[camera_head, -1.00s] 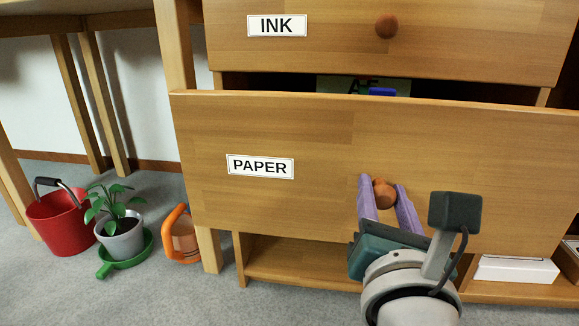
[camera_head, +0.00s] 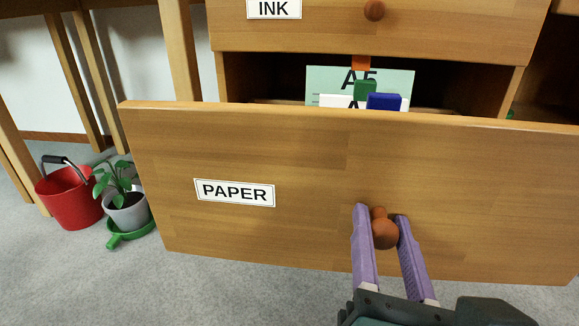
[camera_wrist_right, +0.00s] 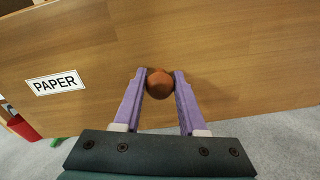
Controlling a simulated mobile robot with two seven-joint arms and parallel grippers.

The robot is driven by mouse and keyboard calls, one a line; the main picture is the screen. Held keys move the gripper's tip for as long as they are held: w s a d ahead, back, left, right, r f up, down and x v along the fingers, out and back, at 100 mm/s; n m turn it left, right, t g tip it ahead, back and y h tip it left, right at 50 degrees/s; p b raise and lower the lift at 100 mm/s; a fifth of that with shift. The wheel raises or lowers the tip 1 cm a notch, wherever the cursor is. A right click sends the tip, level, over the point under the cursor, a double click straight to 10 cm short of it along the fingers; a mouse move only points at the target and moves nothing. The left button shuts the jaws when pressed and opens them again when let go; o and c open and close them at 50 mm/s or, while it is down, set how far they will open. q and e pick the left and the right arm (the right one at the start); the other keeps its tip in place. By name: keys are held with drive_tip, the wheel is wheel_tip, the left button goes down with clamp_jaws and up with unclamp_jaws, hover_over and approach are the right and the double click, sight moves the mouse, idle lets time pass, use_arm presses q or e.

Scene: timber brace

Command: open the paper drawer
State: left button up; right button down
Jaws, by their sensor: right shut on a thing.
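The paper drawer (camera_head: 300,150) has a wide wooden front with a white PAPER label (camera_head: 234,193). It stands pulled out from the cabinet, and a gap shows its inside above the front. My right gripper (camera_head: 381,220) is shut on the round brown knob (camera_head: 385,234) of this drawer, with one purple finger on each side. In the right wrist view the knob (camera_wrist_right: 160,84) sits between the two fingertips (camera_wrist_right: 160,78). Inside the drawer I see a green card with letters (camera_head: 330,84) and a blue item (camera_head: 383,101). My left gripper is not in view.
The INK drawer (camera_head: 450,25) above is closed. At the left on the grey floor stand a red bucket (camera_head: 70,200) and a grey plant pot (camera_head: 127,212) in a green dish. The carpet in front of the drawer is clear.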

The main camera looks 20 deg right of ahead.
idle(0.4)
drive_tip(key=shift+c, duration=2.3)
unclamp_jaws()
drive_tip(key=p+v, duration=0.3)
drive_tip(key=v, duration=0.7)
